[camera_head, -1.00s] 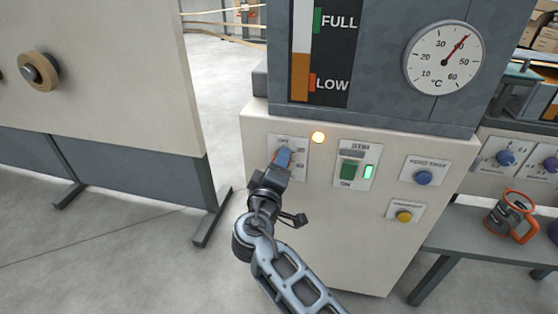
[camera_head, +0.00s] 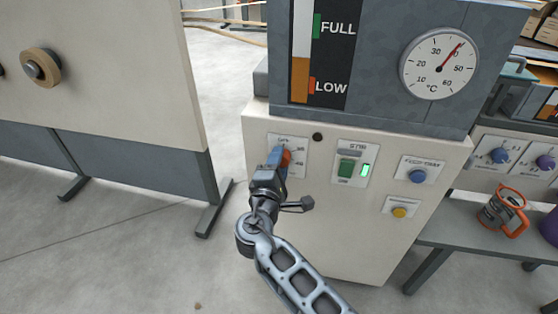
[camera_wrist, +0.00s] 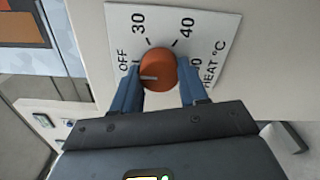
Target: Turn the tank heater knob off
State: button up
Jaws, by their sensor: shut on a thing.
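The tank heater knob (camera_wrist: 157,68) is orange, on a white dial plate (camera_wrist: 220,45) marked OFF, 30, 40 and HEAT °C. Another mark is partly hidden. Its pale pointer line points left in the wrist view, toward the OFF side. My gripper (camera_wrist: 158,78) has its blue fingers on either side of the knob and is shut on it. In the head view my gripper (camera_head: 279,157) covers much of the knob (camera_head: 286,157). The round lamp (camera_head: 318,137) beside the plate is dark.
Right of the dial are a green stir switch (camera_head: 347,167) with a lit green light (camera_head: 365,170), a blue button (camera_head: 418,177) and a yellow button (camera_head: 399,212). A thermometer gauge (camera_head: 440,65) is above. A bench (camera_head: 470,235) holding an orange-handled jug (camera_head: 503,211) stands right.

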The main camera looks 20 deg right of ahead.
dwell(0.4)
jog(key=o, duration=1.1)
jog(key=shift+c, duration=0.2)
jog(key=v, duration=0.8)
jog(key=shift+w, duration=0.1)
jog(key=shift+p, duration=0.3)
